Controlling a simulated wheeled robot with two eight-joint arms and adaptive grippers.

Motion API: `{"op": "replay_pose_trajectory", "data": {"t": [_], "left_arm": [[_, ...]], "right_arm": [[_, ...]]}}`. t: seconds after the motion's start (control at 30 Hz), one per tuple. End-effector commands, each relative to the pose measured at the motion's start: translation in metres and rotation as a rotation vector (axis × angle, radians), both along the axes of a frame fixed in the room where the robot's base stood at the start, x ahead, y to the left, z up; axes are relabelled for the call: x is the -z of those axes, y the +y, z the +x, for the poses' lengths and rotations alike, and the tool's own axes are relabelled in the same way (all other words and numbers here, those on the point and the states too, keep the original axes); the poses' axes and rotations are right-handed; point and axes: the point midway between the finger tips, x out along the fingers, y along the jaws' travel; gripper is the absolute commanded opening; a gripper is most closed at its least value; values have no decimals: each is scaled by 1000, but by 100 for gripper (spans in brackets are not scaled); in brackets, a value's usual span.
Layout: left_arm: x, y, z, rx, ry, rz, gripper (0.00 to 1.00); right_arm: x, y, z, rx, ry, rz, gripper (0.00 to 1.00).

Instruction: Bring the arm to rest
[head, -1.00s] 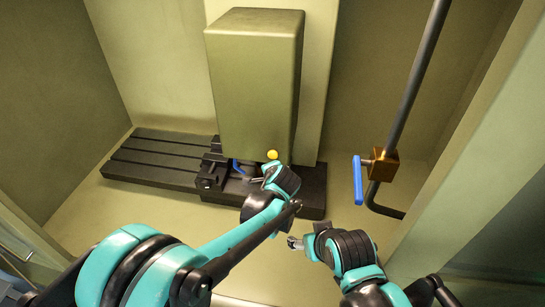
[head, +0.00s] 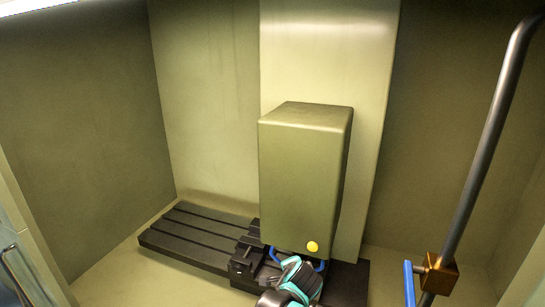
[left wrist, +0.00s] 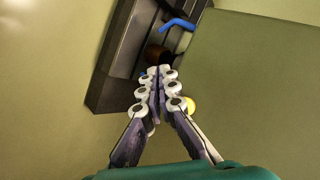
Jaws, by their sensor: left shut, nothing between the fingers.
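My left arm's teal and black wrist (head: 294,283) shows at the bottom of the head view, in front of the vise and below the yellow button. Its fingers are hidden there. In the left wrist view my left gripper (left wrist: 160,72) has its fingertips together with nothing between them. The fingertips point toward the dark vise area, and I cannot tell whether they touch anything. My right arm and gripper are out of view.
A green machine head (head: 300,185) with a yellow button (head: 313,247) hangs over a black slotted table (head: 190,238) and vise (head: 245,262). Blue parts (left wrist: 177,24) show beside it. At right stand a dark pipe (head: 480,150), brass block (head: 440,273) and blue lever (head: 409,284).

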Motion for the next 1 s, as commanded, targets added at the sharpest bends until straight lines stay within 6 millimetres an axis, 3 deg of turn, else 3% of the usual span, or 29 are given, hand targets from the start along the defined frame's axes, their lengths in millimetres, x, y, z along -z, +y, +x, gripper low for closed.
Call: {"op": "replay_pose_trajectory", "data": {"t": [0.03,0.2,0.37,0.5,0.7,0.83,1.0], "left_arm": [[9,29,-11,-56,16,-41,0],[23,113,-61,-266,72,-223,0],[49,176,-120,-464,111,-397,0],[83,216,-176,-636,135,-553,0],[130,244,-236,-822,151,-730,0],[146,250,-254,-883,155,-792,0],[149,251,-259,-903,156,-813,0]], "right_arm": [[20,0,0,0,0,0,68],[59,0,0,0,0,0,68],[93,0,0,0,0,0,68],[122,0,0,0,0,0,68],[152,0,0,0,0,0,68],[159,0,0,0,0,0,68],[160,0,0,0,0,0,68]]}}
